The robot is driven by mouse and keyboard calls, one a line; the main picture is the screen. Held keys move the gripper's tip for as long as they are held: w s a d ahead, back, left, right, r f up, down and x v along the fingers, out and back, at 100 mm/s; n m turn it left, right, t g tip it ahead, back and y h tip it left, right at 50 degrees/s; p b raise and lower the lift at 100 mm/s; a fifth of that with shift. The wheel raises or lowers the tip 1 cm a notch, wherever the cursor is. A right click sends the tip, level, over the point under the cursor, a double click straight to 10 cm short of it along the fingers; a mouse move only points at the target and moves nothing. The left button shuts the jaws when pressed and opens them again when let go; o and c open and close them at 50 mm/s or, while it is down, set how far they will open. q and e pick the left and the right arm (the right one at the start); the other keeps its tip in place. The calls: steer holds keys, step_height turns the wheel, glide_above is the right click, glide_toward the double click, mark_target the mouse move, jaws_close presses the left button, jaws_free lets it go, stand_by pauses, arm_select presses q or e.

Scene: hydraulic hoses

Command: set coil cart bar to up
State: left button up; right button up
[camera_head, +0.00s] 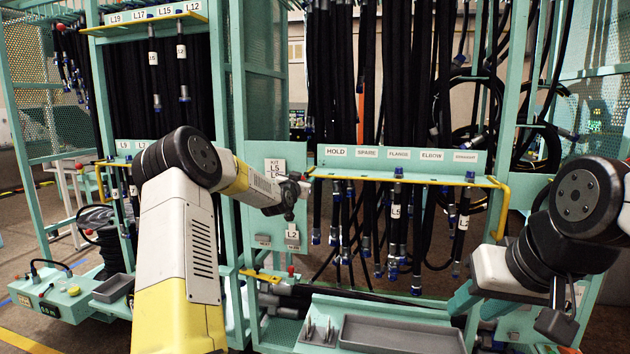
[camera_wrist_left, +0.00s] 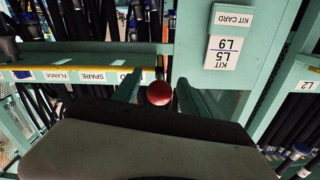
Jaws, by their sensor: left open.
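A yellow bar (camera_head: 400,178) runs along the front of the hose rack, under labels such as HOLD and SPARE. In the left wrist view the bar (camera_wrist_left: 75,73) appears upside down, and a red knob (camera_wrist_left: 159,93) sits near its end. My left gripper (camera_head: 296,190) is at the left end of this rack. In the wrist view its fingers (camera_wrist_left: 158,92) are open, one on each side of the knob; contact is unclear. A lower yellow bar (camera_head: 262,276) has a red knob (camera_head: 291,270). I cannot tell which bar is the coil cart's. My right gripper (camera_head: 556,322) is at lower right, fingers unclear.
Black hoses (camera_head: 340,75) hang densely behind the rack. A grey tray (camera_head: 400,335) is below at the front. A KIT label plate (camera_head: 275,170) is on the teal post beside my left gripper. Coiled hoses (camera_head: 475,105) hang at the back right.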

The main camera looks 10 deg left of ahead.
arm_select(q)
jaws_close()
stand_by(1.4)
